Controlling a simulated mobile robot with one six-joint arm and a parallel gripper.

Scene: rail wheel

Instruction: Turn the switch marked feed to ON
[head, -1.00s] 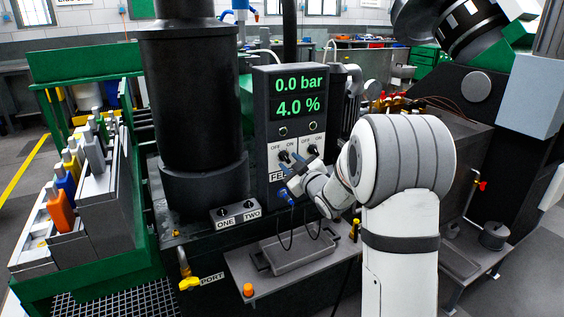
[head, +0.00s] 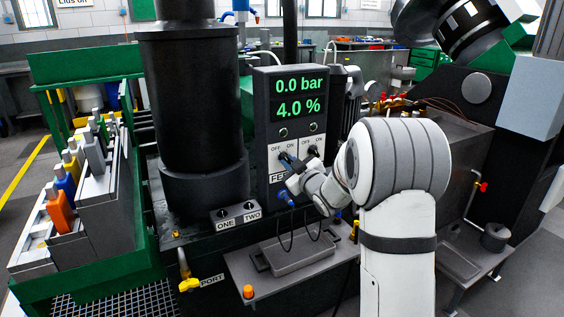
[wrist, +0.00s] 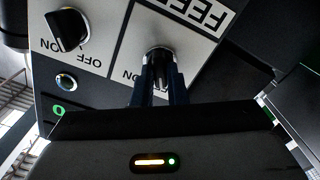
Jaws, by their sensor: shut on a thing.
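The control box (head: 264,110) has a pale panel with two black rotary switches, each marked OFF and ON. The feed switch (wrist: 158,62) is the left one in the head view, above the FEED label (wrist: 197,14). My gripper (wrist: 160,75) is shut on its knob, a finger on each side. In the head view my gripper (head: 289,163) covers much of that switch and part of the label. The wrist view is upside down. I cannot tell for sure which mark the feed knob points to. The other switch (wrist: 68,30) stands clear, beside it.
The box display (head: 299,96) reads 0.0 bar and 4.0 %. A thick black column (head: 200,110) stands close left of the box. A block marked ONE and TWO (head: 236,215) and a grey tray (head: 292,255) lie below. A green rack with bottles (head: 63,200) is at the left.

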